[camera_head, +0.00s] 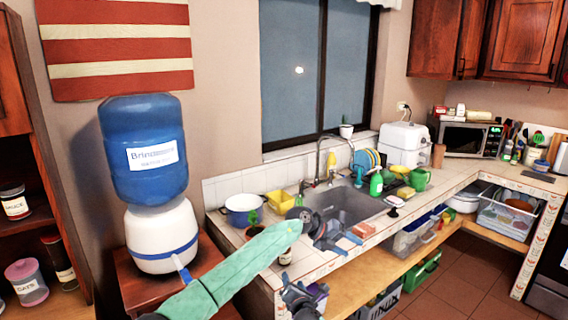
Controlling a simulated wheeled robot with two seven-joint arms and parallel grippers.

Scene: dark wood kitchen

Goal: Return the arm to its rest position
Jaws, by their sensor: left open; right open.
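My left arm (235,262), with a teal cover, reaches in from the lower left toward the sink. My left gripper (347,244) is at its end, dark with blue fingertips. It is open and empty, over the front edge of the sink counter as seen here. My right gripper (300,292) is lower down, in front of the counter's near end. It is open, and nothing shows between its fingers. Most of the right arm is hidden or out of view.
The tiled counter (288,262) holds a sink (345,207), a blue-white pot (243,209), a yellow container (280,201) and a red sponge (364,230). A water dispenser (160,237) stands left, close to my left arm. A lower shelf (400,266) holds bins. Floor (480,285) is clear at right.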

